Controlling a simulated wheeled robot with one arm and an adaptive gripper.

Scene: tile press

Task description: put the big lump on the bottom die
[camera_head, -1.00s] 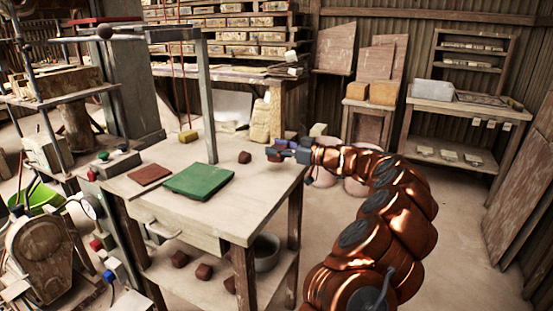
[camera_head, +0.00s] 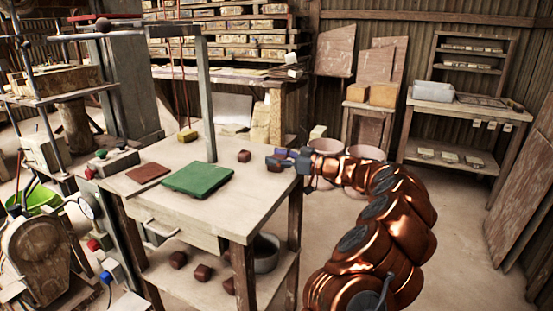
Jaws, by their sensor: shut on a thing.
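My gripper (camera_head: 279,160) is at the right edge of the wooden table, shut on a brown lump (camera_head: 275,167). The fingers partly hide this lump. Whether it touches the table top is too small to tell. Another brown lump (camera_head: 244,156) lies on the table, a little left of my gripper and apart from it. A green slab (camera_head: 198,179) lies flat at the table's front, with a flat reddish-brown slab (camera_head: 148,173) to its left. I cannot tell which piece is the bottom die.
The wooden table (camera_head: 228,215) carries an upright grey post (camera_head: 206,100) behind the green slab. Several brown lumps (camera_head: 203,272) and a grey pot (camera_head: 266,253) are on the shelf below. Open floor lies right of my arm.

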